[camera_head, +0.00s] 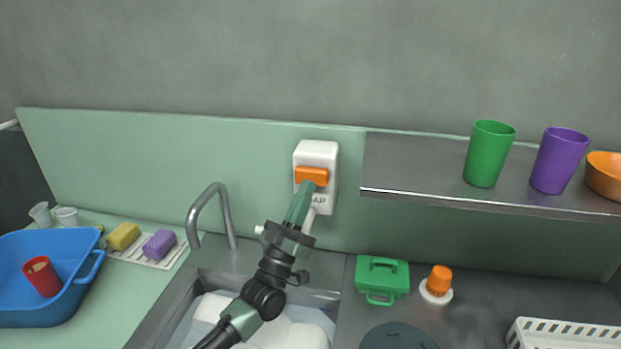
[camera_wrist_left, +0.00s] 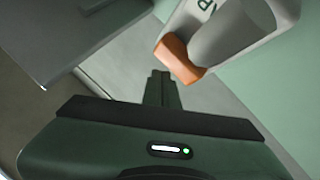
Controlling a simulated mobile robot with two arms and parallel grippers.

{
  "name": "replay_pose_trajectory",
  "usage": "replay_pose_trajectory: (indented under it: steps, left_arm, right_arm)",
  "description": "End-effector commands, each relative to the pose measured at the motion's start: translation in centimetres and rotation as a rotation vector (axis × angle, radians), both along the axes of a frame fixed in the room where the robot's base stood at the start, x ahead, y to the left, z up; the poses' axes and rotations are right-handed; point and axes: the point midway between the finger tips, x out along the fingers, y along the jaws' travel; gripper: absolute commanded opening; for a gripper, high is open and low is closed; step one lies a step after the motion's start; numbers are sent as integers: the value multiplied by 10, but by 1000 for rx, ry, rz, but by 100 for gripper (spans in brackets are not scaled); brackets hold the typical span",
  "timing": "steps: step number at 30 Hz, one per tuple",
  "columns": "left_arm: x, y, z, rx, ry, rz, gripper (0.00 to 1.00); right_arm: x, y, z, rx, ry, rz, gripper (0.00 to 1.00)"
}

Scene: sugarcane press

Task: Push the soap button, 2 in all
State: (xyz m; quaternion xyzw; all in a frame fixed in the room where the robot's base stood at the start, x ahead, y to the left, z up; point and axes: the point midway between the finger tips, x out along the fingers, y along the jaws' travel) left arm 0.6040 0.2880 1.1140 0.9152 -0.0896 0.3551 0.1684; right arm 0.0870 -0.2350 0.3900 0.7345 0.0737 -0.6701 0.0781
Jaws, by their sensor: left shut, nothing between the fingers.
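The white soap dispenser (camera_head: 318,154) is fixed to the green wall panel behind the sink. Its orange button (camera_head: 312,175) juts out at the front, and part of the label below is covered by my gripper. My left gripper (camera_head: 311,187) is shut and empty, with its tips right at the lower edge of the button in the head view. In the left wrist view the orange button (camera_wrist_left: 178,60) lies just beyond the shut fingertips (camera_wrist_left: 161,75). I cannot tell whether they touch. My right gripper is not in view.
A curved tap (camera_head: 218,212) stands left of my arm over the sink (camera_head: 180,308). A metal shelf (camera_head: 410,170) with a green cup (camera_head: 489,154) and purple cup (camera_head: 558,162) is at the right. A green box (camera_head: 382,278) sits below.

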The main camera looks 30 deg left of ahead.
Motion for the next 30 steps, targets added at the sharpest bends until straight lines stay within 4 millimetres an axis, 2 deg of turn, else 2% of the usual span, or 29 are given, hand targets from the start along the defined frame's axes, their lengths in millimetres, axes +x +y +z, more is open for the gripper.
replay_pose_trajectory:
  steps: [16,30]
  left_arm:
    - [-44,-11,2,1,0,1,0]
    - [-48,-12,0,0,-1,1,0]
  right_arm:
    - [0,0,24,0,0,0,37]
    - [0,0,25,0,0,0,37]
